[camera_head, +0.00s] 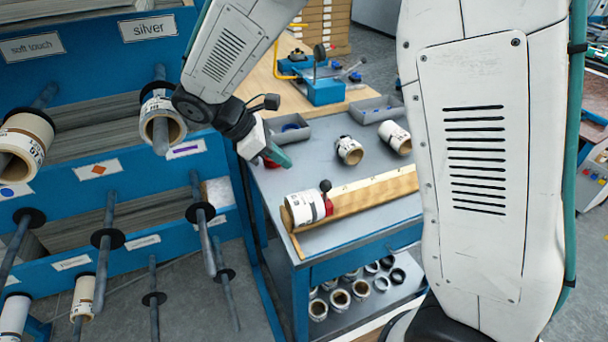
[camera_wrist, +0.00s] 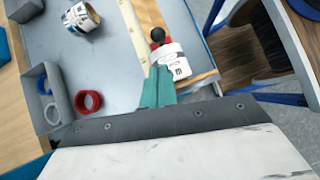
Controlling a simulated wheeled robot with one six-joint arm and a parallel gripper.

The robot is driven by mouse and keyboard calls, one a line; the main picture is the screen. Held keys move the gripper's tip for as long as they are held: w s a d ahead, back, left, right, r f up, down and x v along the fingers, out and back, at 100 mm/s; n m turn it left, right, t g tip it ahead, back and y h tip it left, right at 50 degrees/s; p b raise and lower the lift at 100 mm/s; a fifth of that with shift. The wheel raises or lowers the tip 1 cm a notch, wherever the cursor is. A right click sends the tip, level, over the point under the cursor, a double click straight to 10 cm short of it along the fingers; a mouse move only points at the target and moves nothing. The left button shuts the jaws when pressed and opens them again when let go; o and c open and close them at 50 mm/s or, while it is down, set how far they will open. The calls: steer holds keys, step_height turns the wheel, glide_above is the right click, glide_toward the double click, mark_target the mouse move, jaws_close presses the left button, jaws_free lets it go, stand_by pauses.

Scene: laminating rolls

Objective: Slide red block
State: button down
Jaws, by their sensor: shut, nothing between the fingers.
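The red block (camera_head: 328,204) with a black ball knob sits on the wooden measuring rail (camera_head: 375,196), against the right end of a white labelled roll (camera_head: 303,208). In the wrist view the red block (camera_wrist: 155,46) is partly hidden under its knob, and the roll (camera_wrist: 173,62) lies beside it, partly covered by my fingers. My gripper (camera_head: 278,156) has teal fingers and is shut and empty. It is above the bench, behind and left of the block in the head view. In the wrist view its fingertips (camera_wrist: 158,72) appear just below the block, overlapping the roll's edge; contact cannot be told.
A red ring (camera_wrist: 88,102) lies near a bin. A blue rack (camera_head: 90,170) with protruding rods is at left.

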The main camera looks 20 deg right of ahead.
glide_toward(325, 196)
steer(key=x, duration=0.3)
steer(key=shift+w+d+r, duration=0.1)
steer(key=shift+w, duration=0.2)
steer(key=shift+d, duration=0.15)
